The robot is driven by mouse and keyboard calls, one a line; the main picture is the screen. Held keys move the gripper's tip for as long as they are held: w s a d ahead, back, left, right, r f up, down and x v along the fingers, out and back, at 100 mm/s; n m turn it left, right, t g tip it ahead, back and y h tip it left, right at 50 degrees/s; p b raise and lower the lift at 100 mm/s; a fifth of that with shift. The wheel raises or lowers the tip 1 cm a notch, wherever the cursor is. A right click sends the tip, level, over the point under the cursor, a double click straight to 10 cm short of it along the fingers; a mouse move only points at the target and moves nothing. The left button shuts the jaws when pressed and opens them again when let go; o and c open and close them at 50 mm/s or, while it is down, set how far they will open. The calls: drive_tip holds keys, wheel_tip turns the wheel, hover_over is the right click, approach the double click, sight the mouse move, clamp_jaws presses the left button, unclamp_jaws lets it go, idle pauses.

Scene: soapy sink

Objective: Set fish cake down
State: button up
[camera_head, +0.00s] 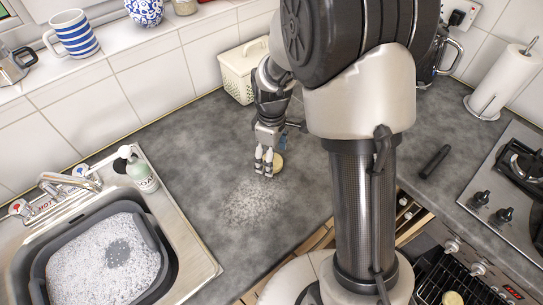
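A small, pale yellow round piece (278,162), which looks like the fish cake, is at the grey worktop in the middle of the picture. My gripper (263,170) points down over the worktop, with its fingers just left of and partly in front of this piece. The fingers hide part of it. I cannot tell whether the fingers grip it or only stand beside it, or whether it touches the worktop.
A sink with a grey basin of suds (105,262) and a soap bottle (138,170) is at left. A cream basket (240,75) stands by the wall behind my gripper. A hob (520,180) and an open oven rack (460,285) are at right. The worktop left of my gripper is clear.

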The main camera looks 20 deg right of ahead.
wheel_tip(320, 180, up, 10)
drive_tip(key=p, duration=0.3)
drive_tip(key=s+r+m+t, duration=0.2)
drive_tip(key=s+r+m, duration=0.2)
drive_tip(key=s+r, duration=0.3)
drive_tip(key=s+a+r+m+t, duration=0.1)
drive_tip(key=s+r+m, duration=0.4)
drive_tip(key=s, duration=0.8)
wheel_tip(320, 180, up, 2)
drive_tip(key=shift+s+r+t, duration=0.15)
drive_tip(key=shift+t, duration=0.55)
drive_tip(key=shift+o, duration=0.5)
drive_tip(key=shift+s+m, duration=0.4)
drive_tip(key=shift+s, duration=0.05)
drive_tip(key=w+a+f+m+g+h, duration=0.1)
drive_tip(key=w+f+m, duration=0.35)
drive_tip(key=w, duration=0.45)
drive_tip(key=w+a+f+m+g+h, duration=0.15)
drive_tip(key=w+f+m, duration=0.3)
drive_tip(key=w, duration=0.45)
drive_tip(key=b+x, duration=0.1)
drive_tip(key=x, duration=0.4)
drive_tip(key=b+x, duration=0.2)
drive_tip(key=x, duration=0.4)
drive_tip(key=b+x, duration=0.2)
drive_tip(key=x, duration=0.4)
drive_tip(key=shift+a+f, duration=0.25)
drive_tip(key=shift+f, duration=0.05)
drive_tip(key=shift+r, duration=0.1)
drive_tip(key=shift+c, duration=0.3)
